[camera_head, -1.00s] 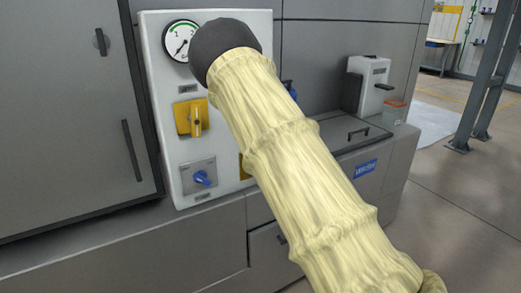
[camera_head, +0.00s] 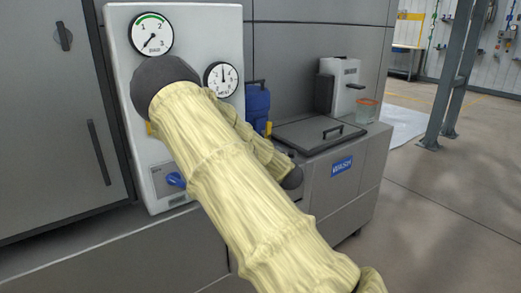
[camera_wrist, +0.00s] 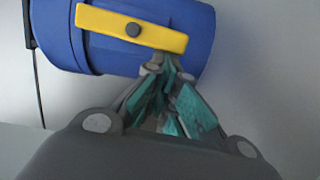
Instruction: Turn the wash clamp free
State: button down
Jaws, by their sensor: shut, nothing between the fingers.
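The wash clamp appears to be the yellow bar (camera_wrist: 130,28) with a dark central bolt, lying across a blue cylindrical body (camera_wrist: 202,45) in the wrist view. The bar slopes slightly down to the right. My gripper (camera_wrist: 166,68) is shut and empty, its fingertips just below the bar's right part; I cannot tell whether they touch it. In the head view the blue body (camera_head: 257,101) stands beside the panel, with a small yellow part (camera_head: 268,128) at its lower right. My gripper is not clearly visible there, and my sleeved arm hides part of the panel.
A grey lidded bench section (camera_head: 302,134), a dispenser (camera_head: 340,84) and a clear cup (camera_head: 366,110) are to the right. Open floor lies further right.

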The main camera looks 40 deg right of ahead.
dwell(0.4)
jog(key=a, duration=0.4)
jog(key=shift+a+r, duration=0.15)
jog(key=v, duration=0.9)
jog(key=shift+s, duration=0.35)
